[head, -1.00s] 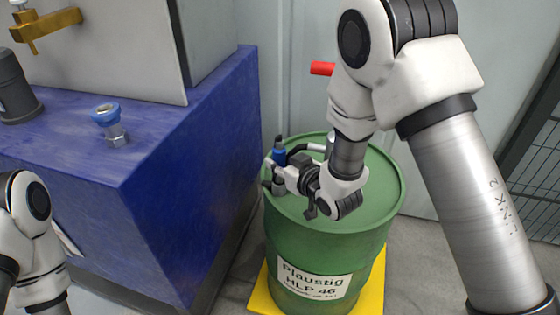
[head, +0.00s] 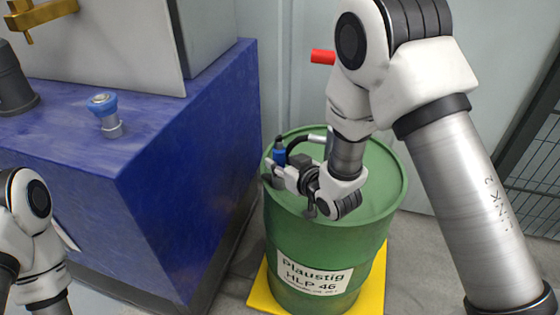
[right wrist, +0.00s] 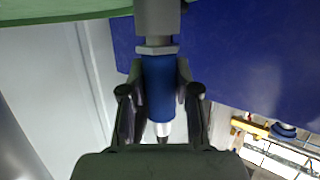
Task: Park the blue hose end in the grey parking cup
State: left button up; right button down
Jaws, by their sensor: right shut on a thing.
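The blue hose end (head: 279,156) stands upright near the left rim of the green drum's top. My right gripper (head: 272,174) is shut on it. In the right wrist view the blue hose end (right wrist: 159,85) sits between the two fingers, with a grey hex fitting (right wrist: 157,45) against one end and a silver tip at the other. I cannot tell whether the hex fitting belongs to the hose. A dark grey upright cylinder (head: 12,85), possibly the parking cup, stands on the blue bench at far left. Only links of my left arm show; its gripper is out of view.
The green drum (head: 325,240) stands on a yellow base (head: 372,290). A black hose (head: 305,140) arcs over its top. A gap separates bench and drum.

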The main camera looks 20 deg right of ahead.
jog(key=shift+f, duration=0.25)
jog(key=c, duration=0.8)
grip_release()
jog(key=shift+o, duration=0.2)
jog(key=v, duration=0.7)
jog(key=shift+s, duration=0.25)
jog(key=shift+d, duration=0.1)
